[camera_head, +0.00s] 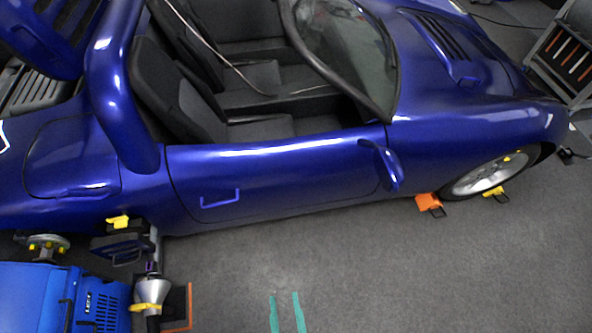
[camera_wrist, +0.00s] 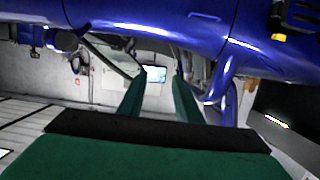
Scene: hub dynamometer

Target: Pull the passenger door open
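The blue car's passenger door (camera_head: 290,180) faces me and sits flush with the body, so it looks closed. Its blue loop handle (camera_head: 220,199) is on the left part of the door, near the rear seam. In the wrist view the door (camera_wrist: 140,15) spans the top, upside down, and a faint bar that looks like the handle (camera_wrist: 205,16) shows right of centre. My gripper (camera_head: 284,294) has two green fingers at the bottom of the head view, below and right of the handle. In the wrist view my gripper (camera_wrist: 160,72) has its fingers apart with nothing between them, clear of the door.
A blue machine (camera_head: 45,300) with a metal cone and orange-edged plate (camera_head: 190,308) stands lower left, near the rear wheel hub (camera_head: 47,243). Orange (camera_head: 428,200) and yellow (camera_head: 493,192) chocks sit by the front wheel. Grey floor (camera_head: 350,260) before the door is clear.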

